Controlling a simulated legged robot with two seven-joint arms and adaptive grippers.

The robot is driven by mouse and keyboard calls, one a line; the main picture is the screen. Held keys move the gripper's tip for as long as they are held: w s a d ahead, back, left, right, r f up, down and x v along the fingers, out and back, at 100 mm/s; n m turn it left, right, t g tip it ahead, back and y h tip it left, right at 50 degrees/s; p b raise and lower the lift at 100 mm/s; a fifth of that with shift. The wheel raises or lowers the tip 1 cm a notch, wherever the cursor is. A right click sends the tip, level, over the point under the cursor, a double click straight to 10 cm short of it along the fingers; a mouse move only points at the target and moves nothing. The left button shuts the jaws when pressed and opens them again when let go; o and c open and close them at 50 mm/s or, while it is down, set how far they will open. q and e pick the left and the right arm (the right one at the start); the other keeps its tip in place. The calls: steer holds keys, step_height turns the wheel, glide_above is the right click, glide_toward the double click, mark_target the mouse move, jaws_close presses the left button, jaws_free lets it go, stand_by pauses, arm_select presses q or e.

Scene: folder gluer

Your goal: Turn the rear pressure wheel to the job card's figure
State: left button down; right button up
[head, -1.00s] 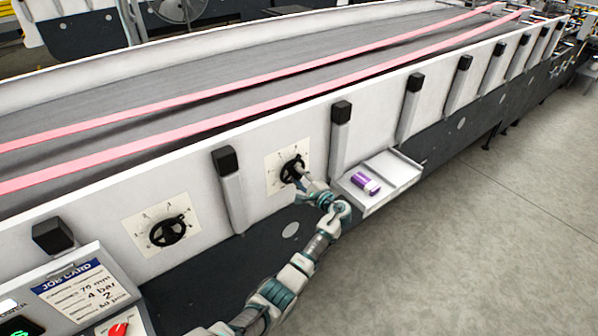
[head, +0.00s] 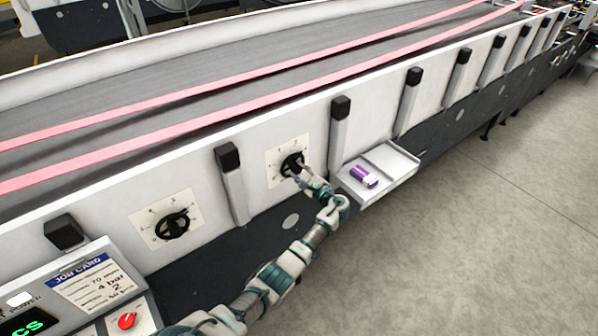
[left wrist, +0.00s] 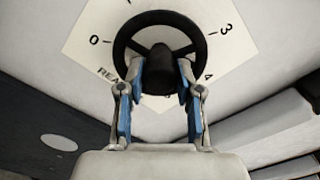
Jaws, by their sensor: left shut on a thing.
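The rear pressure wheel (head: 292,163) is a black handwheel on a white dial plate (head: 273,178) on the machine's side wall. In the left wrist view the wheel (left wrist: 203,48) fills the upper middle, and its plate (left wrist: 88,62) shows 0, 3, 4 and part of the word REAR. My left gripper (head: 299,176) is at the wheel; in the left wrist view its fingers (left wrist: 157,84) are shut on the wheel's dark middle part, one on each side. The pointer's reading cannot be made out. The job card (head: 92,284) at lower left shows "4 bar" and "2"; smaller lines are blurred.
Another black handwheel (head: 172,226) with its own dial is to the left. A red knob (head: 127,321) is on the panel below the job card. Open floor lies at right.

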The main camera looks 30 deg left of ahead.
arm_select(q)
steer(key=shift+f, duration=0.1)
steer(key=c, duration=0.9)
jaws_free()
steer(key=shift+o, duration=0.7)
steer(key=shift+w+f, duration=0.1)
steer(key=shift+w, duration=0.1)
steer(key=shift+s+d, duration=0.2)
steer(key=shift+d, duration=0.05)
steer(key=v, duration=1.1)
steer(key=shift+d, duration=0.3)
steer(key=shift+w+a+f, duration=0.1)
steer(key=shift+a, duration=0.05)
